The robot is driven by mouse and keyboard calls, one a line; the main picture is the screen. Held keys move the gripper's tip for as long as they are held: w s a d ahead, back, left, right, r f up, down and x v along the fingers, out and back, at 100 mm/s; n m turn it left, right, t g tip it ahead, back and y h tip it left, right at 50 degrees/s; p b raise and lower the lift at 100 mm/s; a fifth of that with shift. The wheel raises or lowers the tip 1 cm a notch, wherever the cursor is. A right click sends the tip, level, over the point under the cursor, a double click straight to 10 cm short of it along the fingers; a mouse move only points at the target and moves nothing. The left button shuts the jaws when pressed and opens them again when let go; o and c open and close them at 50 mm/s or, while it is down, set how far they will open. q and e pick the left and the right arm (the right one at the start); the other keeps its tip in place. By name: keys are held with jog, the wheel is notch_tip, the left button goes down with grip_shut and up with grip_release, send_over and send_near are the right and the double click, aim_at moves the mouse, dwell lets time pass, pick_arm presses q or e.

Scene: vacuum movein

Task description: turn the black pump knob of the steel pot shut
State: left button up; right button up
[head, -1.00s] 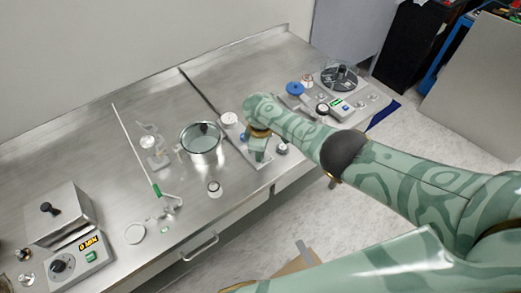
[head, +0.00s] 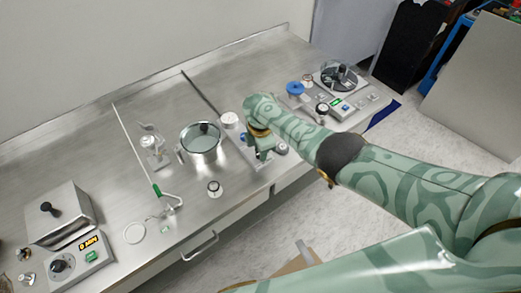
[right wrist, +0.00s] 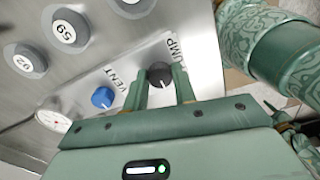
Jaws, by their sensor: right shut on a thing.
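The steel pot (head: 201,155) stands on the bench left of my right gripper in the head view. Its control panel (head: 238,148) lies to its right. In the right wrist view, the black pump knob (right wrist: 159,75) sits beside the PUMP label, with a white pointer line on it. My right gripper (right wrist: 162,84) is shut on this knob, one finger on each side. In the head view my right gripper (head: 264,153) hides the knob. The blue vent knob (right wrist: 102,97) is beside it, outside the fingers. My left gripper is not in view.
A heater box (head: 62,215) is at far left. A centrifuge-like device (head: 340,77) is at back right.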

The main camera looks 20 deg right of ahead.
dwell(0.5)
jog(key=o, duration=1)
jog(key=shift+a, duration=0.1)
jog(key=shift+r, duration=0.1)
notch_tip(320, 180, up, 16)
jog(key=p, duration=0.9)
